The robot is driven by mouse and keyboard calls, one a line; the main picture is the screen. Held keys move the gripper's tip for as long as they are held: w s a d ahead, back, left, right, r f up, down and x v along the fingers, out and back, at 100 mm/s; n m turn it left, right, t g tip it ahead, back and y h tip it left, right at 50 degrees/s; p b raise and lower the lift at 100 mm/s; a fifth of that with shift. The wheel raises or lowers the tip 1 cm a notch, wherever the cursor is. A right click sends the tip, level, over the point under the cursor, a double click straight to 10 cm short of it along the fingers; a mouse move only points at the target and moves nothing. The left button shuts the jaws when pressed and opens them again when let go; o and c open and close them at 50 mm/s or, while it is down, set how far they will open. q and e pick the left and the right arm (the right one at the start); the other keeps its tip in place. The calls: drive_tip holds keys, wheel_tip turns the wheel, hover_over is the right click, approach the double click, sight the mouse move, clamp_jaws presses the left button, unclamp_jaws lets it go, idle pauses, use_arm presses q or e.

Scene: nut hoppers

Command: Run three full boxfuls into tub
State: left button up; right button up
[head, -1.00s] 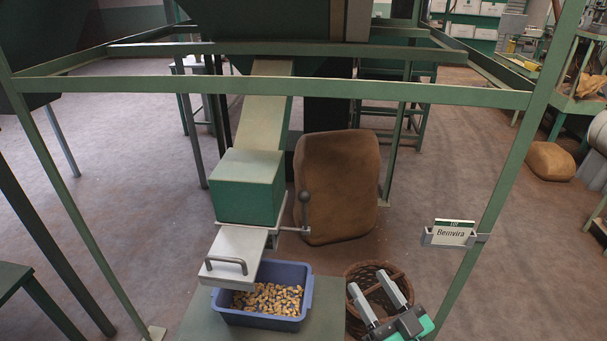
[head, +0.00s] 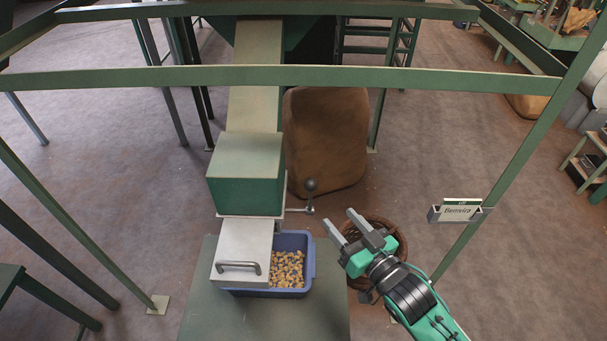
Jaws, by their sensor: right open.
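A blue tub (head: 307,283) with a layer of tan nuts (head: 288,268) stands on the green stand (head: 210,325), partly under the white slide plate (head: 243,240) with its grey handle (head: 238,266). The green box (head: 246,175) sits below the sloping chute (head: 255,75); its inside is hidden. A lever with a dark ball knob (head: 311,186) sticks out at the box's right. My right gripper (head: 340,222) is open and empty, to the right of the tub and below the knob, touching neither. My left gripper is not in view.
A wicker basket (head: 385,235) stands on the floor behind my right gripper. A brown sack (head: 327,135) stands behind the lever. A green frame bar (head: 300,80) crosses in front, and a sign reading Bemvira (head: 460,211) hangs on the right post.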

sight(310, 187)
drive_tip(key=p+x, duration=0.3)
drive_tip(key=x, duration=1)
clamp_jaws()
drive_tip(key=shift+s, duration=0.1)
